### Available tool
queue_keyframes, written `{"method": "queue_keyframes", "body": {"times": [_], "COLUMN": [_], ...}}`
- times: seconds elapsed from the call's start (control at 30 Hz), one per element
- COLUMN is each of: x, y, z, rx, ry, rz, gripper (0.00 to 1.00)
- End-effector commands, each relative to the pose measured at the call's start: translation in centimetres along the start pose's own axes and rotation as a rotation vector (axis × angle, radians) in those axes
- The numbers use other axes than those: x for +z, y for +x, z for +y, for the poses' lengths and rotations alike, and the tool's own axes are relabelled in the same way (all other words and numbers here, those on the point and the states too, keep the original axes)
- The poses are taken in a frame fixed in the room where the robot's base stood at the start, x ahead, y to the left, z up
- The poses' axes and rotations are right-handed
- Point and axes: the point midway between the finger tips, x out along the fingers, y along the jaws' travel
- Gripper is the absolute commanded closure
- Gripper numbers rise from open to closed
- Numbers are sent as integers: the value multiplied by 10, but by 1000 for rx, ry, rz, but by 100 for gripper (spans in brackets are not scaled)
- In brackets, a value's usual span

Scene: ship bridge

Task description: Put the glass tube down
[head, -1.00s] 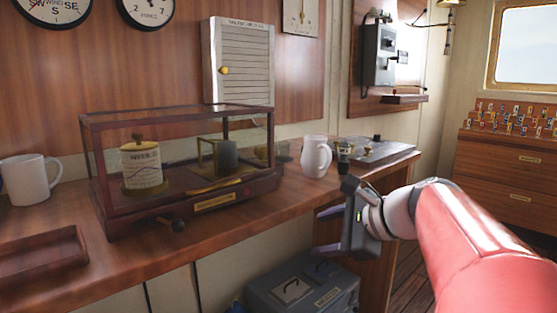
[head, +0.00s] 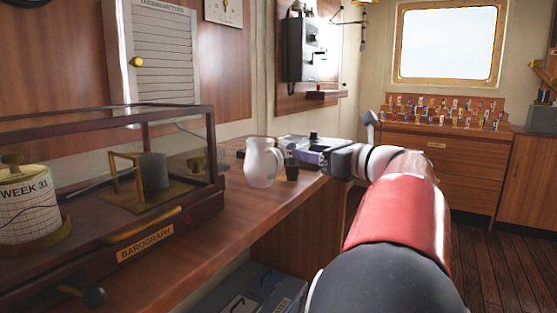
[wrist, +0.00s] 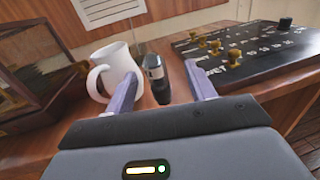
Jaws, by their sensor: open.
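A small dark cylinder with a shiny grey top (wrist: 156,78) stands on the wooden counter between my fingers in the wrist view. In the head view it shows as a short dark shape (head: 292,169) beside the white mug. I cannot tell whether it is the glass tube; no clearly transparent tube shows. My gripper (wrist: 163,84) is open, its two pale purple fingers apart on either side of the cylinder, with gaps showing. In the head view my gripper (head: 312,156) is over the counter's far end, partly hidden by the arm.
A white mug (head: 262,163) stands close left of the cylinder; the left finger overlaps it in the wrist view. A black panel with brass knobs (wrist: 245,50) lies to the right. A glass-cased barograph (head: 160,235) fills the nearer counter. A grey toolbox (head: 255,292) sits below.

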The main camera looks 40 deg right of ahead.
Motion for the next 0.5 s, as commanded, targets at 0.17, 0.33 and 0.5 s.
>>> {"method": "queue_keyframes", "body": {"times": [0.17,0.33,0.5], "x": [0,-1,-2], "y": [20,42,66], "z": [1,7,9], "rx": [2,4,3], "ry": [1,0,0], "rz": [0,0,1], "gripper": [45,45,45]}}
